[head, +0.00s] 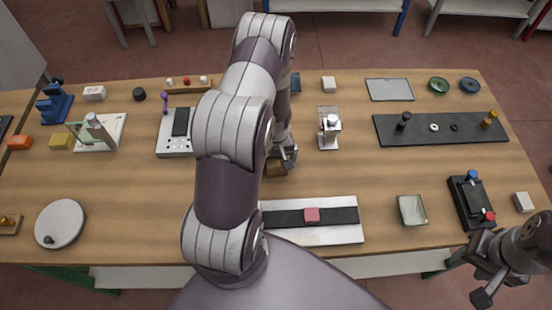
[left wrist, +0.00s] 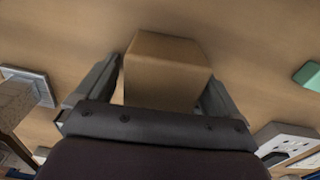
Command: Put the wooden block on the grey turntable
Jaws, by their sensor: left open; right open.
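The wooden block (head: 274,168) stands on the table near the middle in the head view, partly hidden by my left arm and gripper. In the left wrist view the plain brown block (left wrist: 166,68) sits between the two fingers. My left gripper (head: 286,160) is open around the block; the left wrist view also shows its fingers (left wrist: 160,88) on either side. The grey turntable (head: 62,221), a round disc with a small dark knob, lies at the front left of the table. My right gripper (head: 484,284) is open and empty, off the table's front right.
A metal device (head: 329,130) stands right of my left gripper. A white device (head: 175,146) and a glass stand (head: 97,132) are to the left. Bare table lies between turntable and my arm.

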